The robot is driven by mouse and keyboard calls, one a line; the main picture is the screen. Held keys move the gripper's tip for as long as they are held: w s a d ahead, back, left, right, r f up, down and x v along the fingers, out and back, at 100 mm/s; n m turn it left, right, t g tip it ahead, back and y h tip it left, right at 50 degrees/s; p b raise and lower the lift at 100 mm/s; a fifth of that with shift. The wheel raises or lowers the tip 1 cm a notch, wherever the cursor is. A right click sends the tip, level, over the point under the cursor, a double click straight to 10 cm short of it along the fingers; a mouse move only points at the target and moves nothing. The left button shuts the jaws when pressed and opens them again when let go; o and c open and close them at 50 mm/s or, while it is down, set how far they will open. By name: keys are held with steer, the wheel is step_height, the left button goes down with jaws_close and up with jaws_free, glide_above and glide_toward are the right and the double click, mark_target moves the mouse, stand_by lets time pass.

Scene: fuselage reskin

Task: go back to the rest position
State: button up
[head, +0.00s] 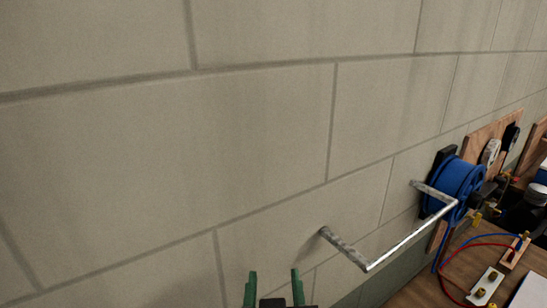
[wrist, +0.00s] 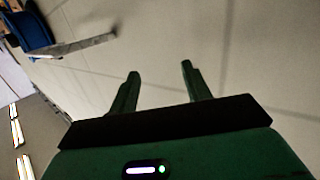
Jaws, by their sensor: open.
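My gripper (head: 274,277) shows at the bottom edge of the head view, its two green fingers pointing up and spread apart. In the wrist view my gripper (wrist: 159,72) is open, with only pale wall behind the gap between its fingers. Nothing is held. The rest of my arm is out of the head view.
A block wall (head: 160,170) fills most of the head view. A metal rail (head: 410,238) sticks out from it, right of my gripper. Beyond are a blue hose reel (head: 455,185) and a wooden bench (head: 418,290) with red and blue hoses and brass fittings.

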steer(key=s+r+t+p, duration=0.2)
steer(key=s+r+t, duration=0.2)
steer(key=r, duration=0.9)
steer(key=s+r+t+p, duration=0.2)
steer(key=s+r+t, duration=0.2)
steer(key=r, duration=0.9)
steer(key=s, duration=0.3)
steer(key=shift+s+a+r+m+p, duration=0.2)
steer(key=shift+a+r+m+p, duration=0.1)
steer(key=shift+a+p, duration=0.1)
